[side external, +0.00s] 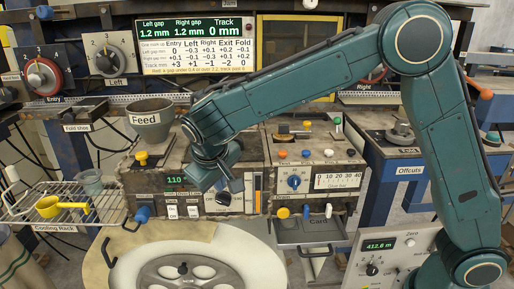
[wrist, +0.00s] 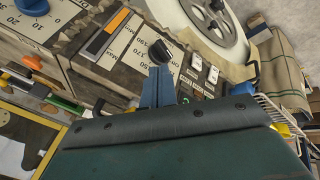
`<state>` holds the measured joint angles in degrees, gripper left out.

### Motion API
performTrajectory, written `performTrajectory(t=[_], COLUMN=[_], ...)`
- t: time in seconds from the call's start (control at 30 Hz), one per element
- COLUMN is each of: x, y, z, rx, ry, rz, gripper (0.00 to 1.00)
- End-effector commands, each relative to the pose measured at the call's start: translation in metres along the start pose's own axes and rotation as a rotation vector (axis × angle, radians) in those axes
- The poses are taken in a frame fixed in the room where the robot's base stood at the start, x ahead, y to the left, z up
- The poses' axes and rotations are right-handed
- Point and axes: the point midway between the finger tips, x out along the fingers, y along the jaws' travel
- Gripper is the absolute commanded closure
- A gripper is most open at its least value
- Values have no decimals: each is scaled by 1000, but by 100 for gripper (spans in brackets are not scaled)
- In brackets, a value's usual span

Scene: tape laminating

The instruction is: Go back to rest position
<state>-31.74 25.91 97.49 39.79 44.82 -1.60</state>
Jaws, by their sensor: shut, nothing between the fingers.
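My teal arm reaches from the right over the laminating machine in the side external view, with my gripper (side external: 236,184) low at the machine's front panel. In the wrist view my gripper (wrist: 160,70) shows as two blue fingers shut together with nothing between them. The fingertips are close to a black dial knob (wrist: 160,52) on a white temperature scale. I cannot tell whether they touch it. The same knob (side external: 223,198) shows in the side external view just below the gripper.
A large white reel (side external: 185,275) stands below the machine. The Feed hopper (side external: 151,112) stands left of my wrist. A readout board (side external: 195,46) hangs behind.

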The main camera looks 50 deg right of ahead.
Motion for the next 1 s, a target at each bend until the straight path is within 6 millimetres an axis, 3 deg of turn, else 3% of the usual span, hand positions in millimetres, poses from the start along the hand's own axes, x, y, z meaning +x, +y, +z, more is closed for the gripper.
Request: performTrajectory(t=[0.1,0.5,1.0], x=[-16,-60,-98], y=[28,100,156], z=[8,54,141], rx=[20,65,105], ry=[3,27,84], rz=[-37,-149,-261], gripper=[100,100,100])
